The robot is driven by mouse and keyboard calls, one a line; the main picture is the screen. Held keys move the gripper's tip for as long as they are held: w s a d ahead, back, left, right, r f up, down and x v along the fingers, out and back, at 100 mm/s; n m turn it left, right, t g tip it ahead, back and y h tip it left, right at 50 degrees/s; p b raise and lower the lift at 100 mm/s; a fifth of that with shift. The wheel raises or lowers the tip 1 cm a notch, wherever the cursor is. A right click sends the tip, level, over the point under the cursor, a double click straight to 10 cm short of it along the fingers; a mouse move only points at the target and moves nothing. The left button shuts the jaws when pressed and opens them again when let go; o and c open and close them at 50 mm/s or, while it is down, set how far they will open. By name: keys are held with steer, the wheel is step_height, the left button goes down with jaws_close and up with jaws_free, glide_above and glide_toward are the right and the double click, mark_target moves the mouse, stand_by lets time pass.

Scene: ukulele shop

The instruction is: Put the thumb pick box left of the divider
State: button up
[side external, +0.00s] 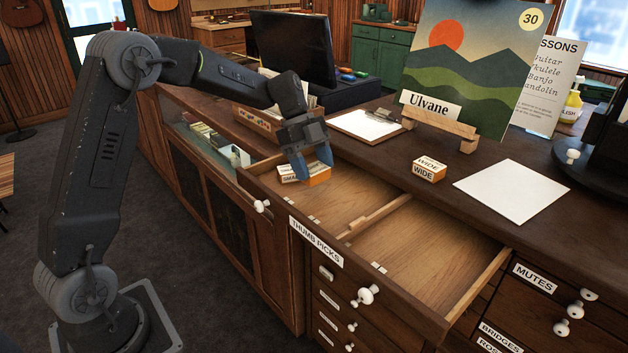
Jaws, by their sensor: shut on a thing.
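My gripper (312,164) points down with its blue fingers shut on an orange thumb pick box (318,176) with white labels, which seem to read "SMALL". The fingers hide part of it. The box is at the back left of the open drawer, over its left compartment (335,205); I cannot tell if it touches the drawer floor. The wooden divider (372,214) runs across the drawer, to the right of the box. The right compartment (430,245) looks empty.
A similar box labelled "WIDE" (428,170) sits on the counter behind the drawer. White paper (512,191), a clipboard (366,125) and a picture on a wooden stand (440,128) are on the counter. A wooden card box (262,124) stands close behind my gripper.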

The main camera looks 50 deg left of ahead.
mark_target(313, 180)
steer(key=shift+f, duration=2)
steer(key=shift+f, duration=0.1)
steer(key=o, duration=0.9)
